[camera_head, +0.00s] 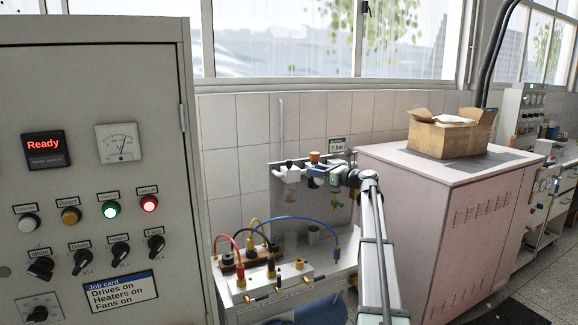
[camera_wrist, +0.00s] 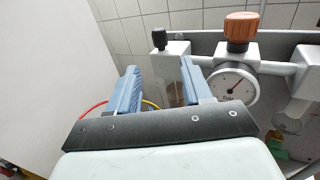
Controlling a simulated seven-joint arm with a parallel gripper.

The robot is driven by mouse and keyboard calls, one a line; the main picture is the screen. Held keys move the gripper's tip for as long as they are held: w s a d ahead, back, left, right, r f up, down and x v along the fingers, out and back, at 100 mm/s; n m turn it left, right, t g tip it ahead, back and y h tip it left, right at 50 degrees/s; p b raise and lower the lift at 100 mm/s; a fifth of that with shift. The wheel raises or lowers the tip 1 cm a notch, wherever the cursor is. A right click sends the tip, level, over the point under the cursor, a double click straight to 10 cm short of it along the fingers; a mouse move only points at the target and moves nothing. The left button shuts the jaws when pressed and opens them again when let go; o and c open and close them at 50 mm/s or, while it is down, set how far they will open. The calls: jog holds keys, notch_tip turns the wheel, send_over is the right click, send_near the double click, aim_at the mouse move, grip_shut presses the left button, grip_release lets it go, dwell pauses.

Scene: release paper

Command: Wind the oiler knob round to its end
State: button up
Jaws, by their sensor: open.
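A small black knob (camera_wrist: 159,38) stands on top of the left unit of an air-line assembly in the wrist view; it also shows in the head view (camera_head: 289,163). A clear bowl with a brownish tint hangs below it, so it looks like the oiler knob, though no label confirms this. A larger orange knob (camera_wrist: 241,30) tops the middle unit, above a round gauge (camera_wrist: 236,86). My gripper (camera_wrist: 160,70) is open with nothing between its blue fingers. The black knob appears beyond the fingertips, apart from them. In the head view my gripper (camera_head: 322,174) is in front of the assembly.
A control cabinet (camera_head: 95,240) fills the left. A bench panel with red, black, yellow and blue cables (camera_head: 268,262) lies below the assembly. A pink cabinet (camera_head: 450,220) bearing an open cardboard box (camera_head: 450,138) stands to the right. The tiled wall is behind.

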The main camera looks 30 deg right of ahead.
aim_at(289, 167)
jog(key=x, duration=1.3)
jog(key=shift+w+a, duration=0.15)
jog(key=shift+w, duration=0.05)
jog(key=c, duration=0.9)
jog(key=shift+w+n+g+y, duration=0.15)
jog(key=shift+n+g+y, duration=0.4)
jog(key=shift+y, duration=0.25)
jog(key=shift+n+g+y, duration=0.55)
jog(key=shift+n+y, duration=0.2)
jog(key=shift+y, duration=0.15)
jog(key=shift+n+g+y, duration=0.3)
